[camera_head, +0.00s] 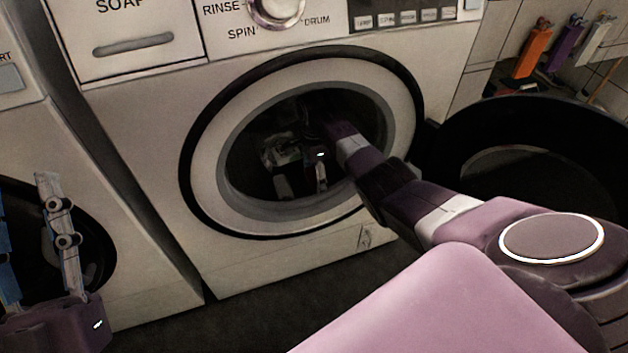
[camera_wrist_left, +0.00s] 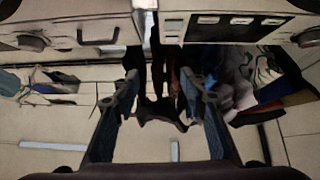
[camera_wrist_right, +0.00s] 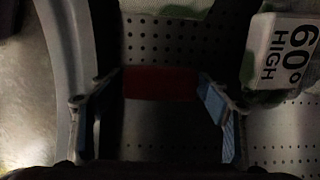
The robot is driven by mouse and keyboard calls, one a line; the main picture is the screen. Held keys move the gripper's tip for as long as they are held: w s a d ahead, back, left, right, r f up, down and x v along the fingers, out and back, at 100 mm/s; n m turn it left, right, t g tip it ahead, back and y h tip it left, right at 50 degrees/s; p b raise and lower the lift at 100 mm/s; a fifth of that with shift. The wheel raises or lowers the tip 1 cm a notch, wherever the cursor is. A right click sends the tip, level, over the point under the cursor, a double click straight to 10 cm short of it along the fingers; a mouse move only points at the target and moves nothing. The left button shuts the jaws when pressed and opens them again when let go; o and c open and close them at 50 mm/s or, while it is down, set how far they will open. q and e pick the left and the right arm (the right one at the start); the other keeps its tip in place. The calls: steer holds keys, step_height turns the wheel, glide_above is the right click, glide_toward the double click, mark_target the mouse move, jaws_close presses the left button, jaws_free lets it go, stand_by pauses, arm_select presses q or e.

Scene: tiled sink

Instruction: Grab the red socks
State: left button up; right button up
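A small dark red cloth, which looks like the red socks (camera_wrist_right: 160,83), lies in the perforated metal drum in the right wrist view. Its shape is hard to make out in the shadow. My right gripper (camera_wrist_right: 158,88) is open, with its fingers to the left and right of the red cloth; I cannot tell whether they touch it. In the head view, my right arm reaches through the round washer opening, and the right gripper (camera_head: 302,187) shows dimly inside. The red cloth cannot be made out there. My left gripper (camera_head: 22,190) is open and empty at the lower left.
The washer's round rim (camera_head: 203,165) surrounds my right arm. Its dark open door (camera_head: 560,125) stands to the right. A white "60° HIGH" label (camera_wrist_right: 284,50) is beside the right gripper in the drum. Another machine (camera_head: 110,230) stands at left, near my left gripper.

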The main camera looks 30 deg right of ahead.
steer(key=c, duration=0.9)
steer(key=shift+o, duration=0.2)
steer(key=shift+r, duration=0.1)
